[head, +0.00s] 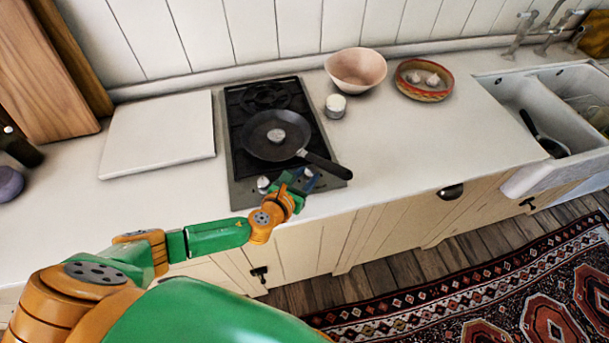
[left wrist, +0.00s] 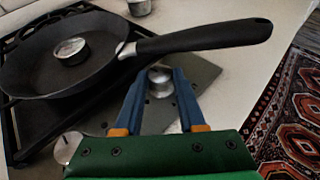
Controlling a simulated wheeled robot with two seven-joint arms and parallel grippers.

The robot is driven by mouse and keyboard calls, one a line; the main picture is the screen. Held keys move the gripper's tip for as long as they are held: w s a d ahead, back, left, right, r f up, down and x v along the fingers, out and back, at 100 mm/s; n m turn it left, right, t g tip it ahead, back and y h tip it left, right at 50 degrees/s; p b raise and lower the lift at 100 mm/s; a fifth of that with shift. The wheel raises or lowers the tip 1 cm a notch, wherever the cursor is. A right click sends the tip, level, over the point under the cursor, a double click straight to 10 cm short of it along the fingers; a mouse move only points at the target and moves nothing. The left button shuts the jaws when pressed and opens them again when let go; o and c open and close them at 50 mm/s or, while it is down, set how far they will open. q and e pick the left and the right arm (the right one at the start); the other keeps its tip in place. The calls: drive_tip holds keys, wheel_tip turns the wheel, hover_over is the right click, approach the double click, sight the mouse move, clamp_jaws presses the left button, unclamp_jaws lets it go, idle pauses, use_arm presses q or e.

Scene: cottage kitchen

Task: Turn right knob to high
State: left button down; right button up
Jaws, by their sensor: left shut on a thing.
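The cooktop (head: 243,196) is set in the white counter and has two knobs on its front panel. The left knob (head: 263,184) is free and also shows in the left wrist view (left wrist: 68,146). The right knob (left wrist: 160,80) sits between the blue fingertips of my left gripper (left wrist: 163,78), which is shut on it. In the head view my left gripper (head: 300,182) is at the front right of the cooktop. The knob's pointer marking cannot be read. My right gripper is not in view.
A black frying pan (head: 262,146) with a small round thing (head: 276,135) in it stands on the cooktop. Its handle (head: 325,165) reaches over the front right, close above my left gripper. A white jar (head: 336,106), pink bowl (head: 356,70) and garlic bowl (head: 424,80) stand behind right.

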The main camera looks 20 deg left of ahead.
use_arm(q)
drive_tip(key=n+y, duration=0.2)
drive_tip(key=y, duration=0.1)
drive_tip(key=shift+d+n+y, duration=0.3)
drive_tip(key=shift+d+n, duration=0.1)
drive_tip(key=shift+d+n+y, duration=0.15)
drive_tip(key=shift+n+y, duration=0.75)
drive_tip(key=n+y, duration=0.1)
drive_tip(key=n+g+y+b, duration=0.1)
drive_tip(key=n+y+b, duration=0.1)
drive_tip(key=shift+w+d+f+g, duration=0.1)
drive_tip(key=shift+w+d+g, duration=0.1)
drive_tip(key=shift+d+g, duration=0.1)
drive_tip(key=shift+n+g+y+b, duration=0.4)
drive_tip(key=shift+n+y+b, duration=0.25)
drive_tip(key=shift+y, duration=0.25)
drive_tip(key=shift+w+n+y, duration=0.1)
drive_tip(key=shift+n+y, duration=0.15)
drive_tip(key=shift+y, duration=0.05)
drive_tip(key=shift+r+g, duration=0.2)
drive_tip(key=shift+g, duration=0.1)
